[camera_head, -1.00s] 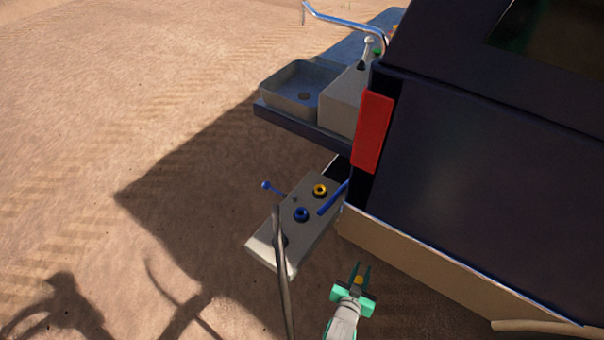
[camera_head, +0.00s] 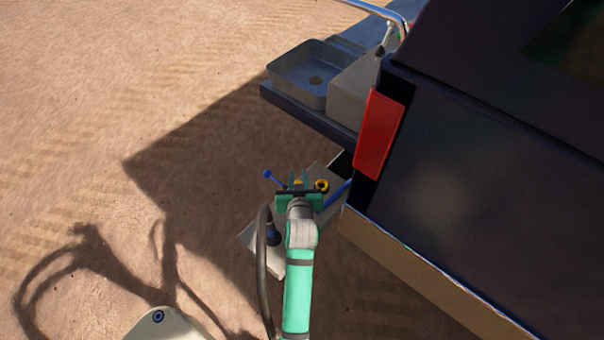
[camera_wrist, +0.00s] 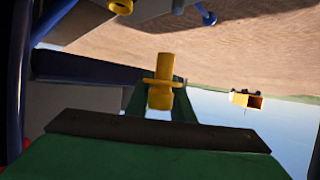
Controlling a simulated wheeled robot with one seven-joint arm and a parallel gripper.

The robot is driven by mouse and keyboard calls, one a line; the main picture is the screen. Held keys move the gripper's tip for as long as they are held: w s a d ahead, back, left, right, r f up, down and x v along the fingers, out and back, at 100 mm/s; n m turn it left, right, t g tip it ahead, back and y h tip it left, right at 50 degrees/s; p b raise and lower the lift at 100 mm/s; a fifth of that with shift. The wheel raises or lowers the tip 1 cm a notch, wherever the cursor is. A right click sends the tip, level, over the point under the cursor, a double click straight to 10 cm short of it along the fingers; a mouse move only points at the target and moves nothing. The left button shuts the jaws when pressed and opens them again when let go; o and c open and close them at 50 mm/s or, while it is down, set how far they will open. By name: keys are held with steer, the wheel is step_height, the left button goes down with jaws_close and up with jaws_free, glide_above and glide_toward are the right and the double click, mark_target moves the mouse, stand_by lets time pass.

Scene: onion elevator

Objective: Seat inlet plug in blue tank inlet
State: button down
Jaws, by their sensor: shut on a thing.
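My gripper (camera_head: 298,182) is over the grey panel (camera_head: 248,240) of the pulled-out tray beside the vehicle. In the wrist view its fingers are shut on a yellow, flanged plug (camera_wrist: 161,85). In the head view only a small bit of the plug shows between the fingers. A yellow ring fitting (camera_head: 321,185) shows just right of my gripper; a yellow fitting (camera_wrist: 122,5) also shows at the top edge of the wrist view. The blue inlet is hidden behind my gripper and arm in the head view. I see no contact between the plug and an inlet.
A blue lever (camera_head: 273,179) stands left of my gripper, and a blue bar (camera_head: 338,194) lies right of it. The sink shelf (camera_head: 300,118) and dark vehicle (camera_head: 480,170) are close behind and right.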

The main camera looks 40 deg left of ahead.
steer(key=shift+f, duration=3.6)
steer(key=shift+f, duration=2.3)
steer(key=c, duration=1.5)
jaws_free()
steer(key=shift+o, duration=0.2)
steer(key=shift+s, duration=0.1)
steer(key=v, duration=1)
steer(key=shift+s+d+r, duration=0.2)
steer(key=shift+r, duration=0.05)
